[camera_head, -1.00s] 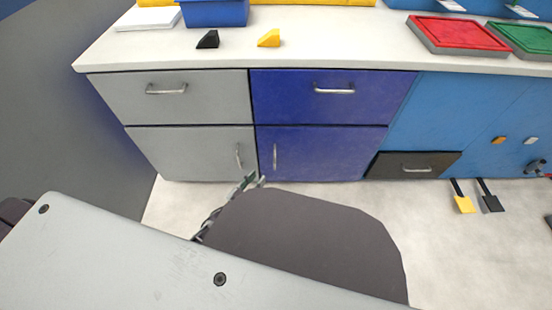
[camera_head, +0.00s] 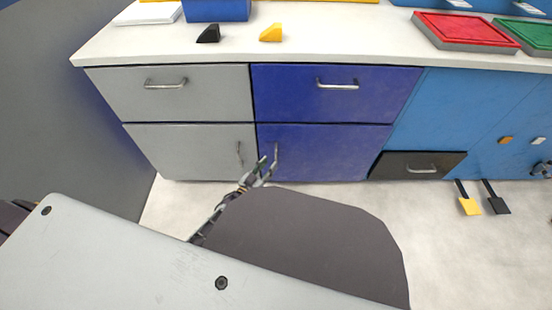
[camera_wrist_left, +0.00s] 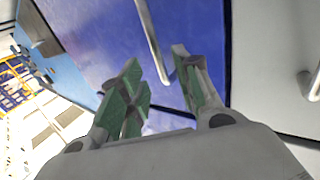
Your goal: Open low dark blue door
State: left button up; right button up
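The low dark blue door (camera_head: 328,155) is shut, below a dark blue drawer (camera_head: 300,92). Its vertical metal handle (camera_head: 276,153) is near the door's left edge. My left gripper (camera_head: 265,170) is at the lower part of this handle. In the left wrist view, the gripper (camera_wrist_left: 160,90) is open, with green-padded fingers apart. The handle (camera_wrist_left: 152,40) reaches down to between the fingertips, and the dark blue door (camera_wrist_left: 95,35) fills the background. I cannot tell whether a finger touches the handle. My right gripper is not in view.
A grey door (camera_head: 190,150) with its own handle is left of the blue door. A dark drawer (camera_head: 410,166) is to the right. Yellow (camera_head: 470,205) and black (camera_head: 498,204) pieces are near the floor at right. The white countertop (camera_head: 340,45) overhangs the cabinets.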

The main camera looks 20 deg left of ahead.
aim_at(276, 156)
pick_arm(q)
jog(key=shift+b+x, duration=1.2)
jog(key=shift+x, duration=2)
jog(key=shift+c, duration=0.5)
grip_shut()
